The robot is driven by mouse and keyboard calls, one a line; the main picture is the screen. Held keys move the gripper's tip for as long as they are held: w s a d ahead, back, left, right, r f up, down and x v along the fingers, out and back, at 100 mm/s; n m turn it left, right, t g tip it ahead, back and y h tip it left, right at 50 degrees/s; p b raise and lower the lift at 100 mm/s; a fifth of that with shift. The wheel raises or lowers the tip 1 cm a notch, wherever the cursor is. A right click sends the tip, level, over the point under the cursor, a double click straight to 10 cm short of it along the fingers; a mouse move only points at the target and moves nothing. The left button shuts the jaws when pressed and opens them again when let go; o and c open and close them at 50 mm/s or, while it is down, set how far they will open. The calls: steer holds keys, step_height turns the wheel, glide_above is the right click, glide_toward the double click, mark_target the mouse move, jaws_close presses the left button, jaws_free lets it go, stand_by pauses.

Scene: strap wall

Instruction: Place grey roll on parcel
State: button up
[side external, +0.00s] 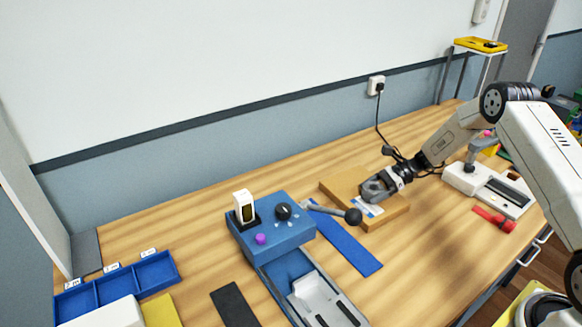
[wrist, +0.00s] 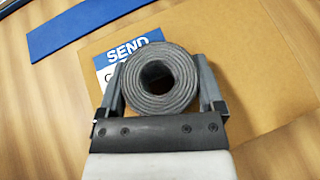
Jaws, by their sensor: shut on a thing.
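The grey roll (wrist: 178,90), a coiled strap with a dark hole in its middle, sits between the two fingers of my gripper (wrist: 160,82) in the wrist view. The fingers press on its left and right sides. In the side view my gripper (side external: 372,190) is over the parcel, and the grey roll (side external: 374,188) shows at its tip. The parcel (side external: 343,186) is a flat brown box on the table; it also fills much of the wrist view (wrist: 262,75). Its white and blue "SEND" label (wrist: 125,48) is partly hidden by the roll. I cannot tell whether the roll touches the parcel.
A blue strap (side external: 348,249) lies in front of the parcel. A blue machine (side external: 272,240) with a lever (side external: 335,212) ending in a black knob stands to the left, the knob near the parcel's edge. A white device (side external: 487,187) stands to the right. Bare table lies behind the parcel.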

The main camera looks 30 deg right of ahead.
steer(key=shift+f, duration=0.15)
steer(key=o, duration=1)
steer(key=shift+r, duration=0.2)
steer(key=v, duration=1.2)
steer(key=shift+f, duration=0.1)
